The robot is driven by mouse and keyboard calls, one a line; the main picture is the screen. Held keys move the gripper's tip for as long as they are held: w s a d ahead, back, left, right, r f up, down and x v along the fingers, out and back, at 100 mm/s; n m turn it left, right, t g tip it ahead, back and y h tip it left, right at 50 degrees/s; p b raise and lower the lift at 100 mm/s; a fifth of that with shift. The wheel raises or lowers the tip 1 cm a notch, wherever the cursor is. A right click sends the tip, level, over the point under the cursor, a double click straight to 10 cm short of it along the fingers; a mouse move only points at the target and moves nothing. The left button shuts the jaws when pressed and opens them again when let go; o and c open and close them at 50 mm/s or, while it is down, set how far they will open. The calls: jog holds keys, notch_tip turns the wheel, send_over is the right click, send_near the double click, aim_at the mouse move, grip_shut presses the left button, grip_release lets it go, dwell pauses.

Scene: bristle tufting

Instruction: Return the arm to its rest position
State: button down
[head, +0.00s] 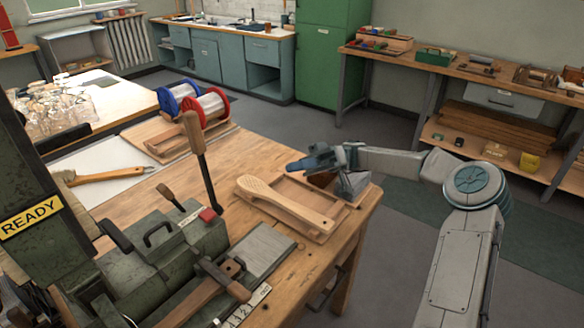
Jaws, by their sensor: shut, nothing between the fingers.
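My arm reaches in from the right, its elbow bent, with the forearm stretched left over the workbench corner. My gripper (292,166) is at its end, shut and empty, above the back edge of a shallow wooden tray (331,232). A wooden brush body (287,203) with holes in its head lies across the tray, apart from the gripper. A grey angular piece (352,186) shows below my wrist at the tray's right end; I cannot tell whether it touches the tray.
A green machine (150,262) with a "READY" sign (30,217) and upright lever fills the front left of the workbench (240,155). Blue and red spools (205,104) stand behind. A wood-handled brush (108,175) lies on a white sheet. Open floor lies behind my arm.

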jog(key=s+a+f+m+t+h+p, duration=0.2)
jog(key=s+a+m+t+h, duration=0.15)
jog(key=s+h, duration=0.2)
jog(key=s+a+f+m+t+h+p, duration=0.2)
jog(key=s+f+m+h, duration=0.15)
jog(key=s+m, duration=0.2)
jog(key=s+d+r+m+t+h+p, duration=0.2)
jog(key=s+d+r+m+t+h, duration=0.2)
jog(key=d, duration=0.4)
jog(key=s+d+r+m+t+h+p, duration=0.2)
jog(key=s+d+r+m+t+h, duration=0.1)
jog(key=s+d+t, duration=0.3)
jog(key=s+d+r+m, duration=0.1)
jog(key=s+d, duration=0.1)
jog(key=shift+s+d+r+h, duration=0.2)
jog(key=shift+s+d+h, duration=0.15)
jog(key=shift+s+h, duration=0.05)
jog(key=shift+a, duration=0.2)
